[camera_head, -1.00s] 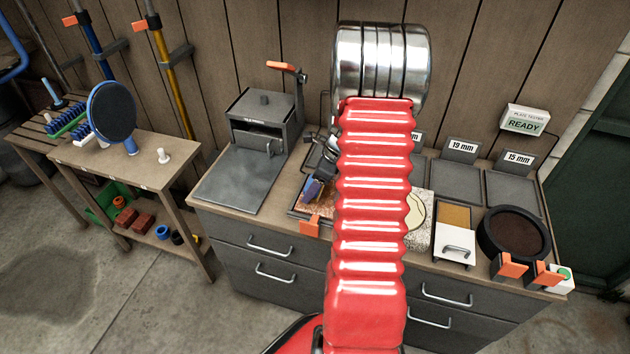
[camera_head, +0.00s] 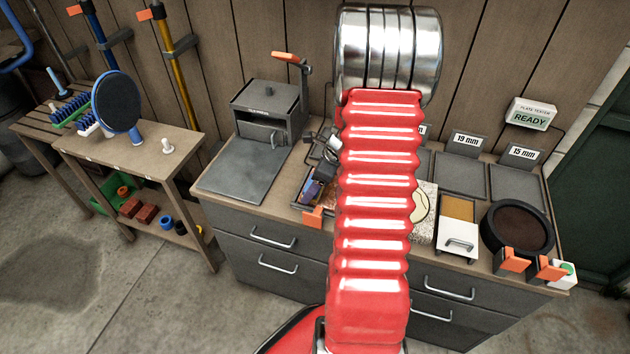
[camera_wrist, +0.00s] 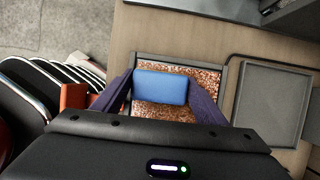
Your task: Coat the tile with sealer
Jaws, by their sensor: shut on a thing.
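A blue pad (camera_wrist: 160,87) is held between the two dark purple fingers of my gripper (camera_wrist: 161,92) in the wrist view. Below it is a rust-brown speckled tile (camera_wrist: 203,76) in a dark-framed tray (camera_wrist: 224,80). The pad covers part of the tile; I cannot tell whether they touch. In the head view my gripper (camera_head: 318,178) is at the tray on the workbench, partly hidden behind my red arm. Part of the tile shows there just beside the arm. I cannot tell which part of its surface is coated.
A grey press-like box (camera_head: 268,112) stands left of the tray. To the right are a speckled slab (camera_head: 428,222), a white handled block (camera_head: 457,239), a round black dish (camera_head: 518,229) and grey plates (camera_head: 460,175). A READY box (camera_head: 532,114) stands at the back right. A side table (camera_head: 150,160) is left.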

